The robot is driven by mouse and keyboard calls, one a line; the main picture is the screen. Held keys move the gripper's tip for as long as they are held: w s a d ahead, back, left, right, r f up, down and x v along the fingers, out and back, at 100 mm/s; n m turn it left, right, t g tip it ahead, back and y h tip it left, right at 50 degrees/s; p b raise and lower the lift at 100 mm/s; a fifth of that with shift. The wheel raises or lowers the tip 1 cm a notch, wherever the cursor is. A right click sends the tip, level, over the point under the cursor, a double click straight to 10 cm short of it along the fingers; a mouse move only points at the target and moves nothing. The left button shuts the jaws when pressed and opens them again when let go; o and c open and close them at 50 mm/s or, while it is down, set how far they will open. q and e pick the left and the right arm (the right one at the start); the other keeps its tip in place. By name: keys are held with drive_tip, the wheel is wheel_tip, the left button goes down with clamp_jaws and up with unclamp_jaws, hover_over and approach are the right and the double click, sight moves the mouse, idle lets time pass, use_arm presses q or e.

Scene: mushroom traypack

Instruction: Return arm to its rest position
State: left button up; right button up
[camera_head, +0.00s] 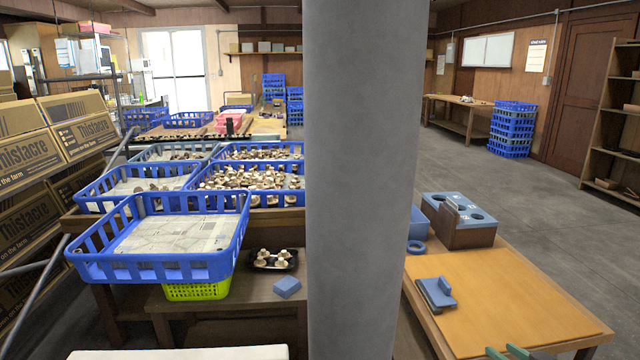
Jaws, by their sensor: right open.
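My right gripper (508,352) shows only as two green fingertips at the bottom edge of the head view, right of the middle. The fingertips are apart, and no object shows between them. They appear over the near part of the orange-topped table (500,300). The rest of the right arm is outside the frame. My left gripper and arm are not in view. A black tray (256,266) with several mushrooms sits on the dark wooden bench at left, apart from the gripper.
A broad grey upright column hides the middle of the view. A blue-topped block with holes (460,220) and a blue-handled tool (436,292) sit on the orange-topped table. Blue crates (160,268), some holding mushrooms, fill the left bench. Open floor (560,220) lies behind the table.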

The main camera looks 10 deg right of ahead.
drive_tip(key=s+a+f+n+g+y+p, duration=0.1)
drive_tip(key=s+a+f+g+p, duration=0.15)
drive_tip(key=s+a+f, duration=0.35)
drive_tip(key=s+a+f+n+g+y+p, duration=0.1)
drive_tip(key=s+a+f+p, duration=0.15)
drive_tip(key=a, duration=0.65)
use_arm(q)
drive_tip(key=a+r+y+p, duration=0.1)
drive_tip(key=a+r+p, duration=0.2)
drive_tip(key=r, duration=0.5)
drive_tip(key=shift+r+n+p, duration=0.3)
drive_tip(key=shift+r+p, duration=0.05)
drive_tip(key=shift+p, duration=0.3)
use_arm(e)
drive_tip(key=s+a+y, duration=0.1)
drive_tip(key=s+a, duration=0.3)
drive_tip(key=a, duration=0.4)
drive_tip(key=s+a+f+n, duration=0.1)
drive_tip(key=s+a, duration=0.4)
drive_tip(key=a, duration=0.3)
drive_tip(key=shift+y, duration=0.4)
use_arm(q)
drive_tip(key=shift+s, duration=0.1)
use_arm(e)
drive_tip(key=shift+f+g, duration=0.1)
drive_tip(key=shift+g, duration=0.15)
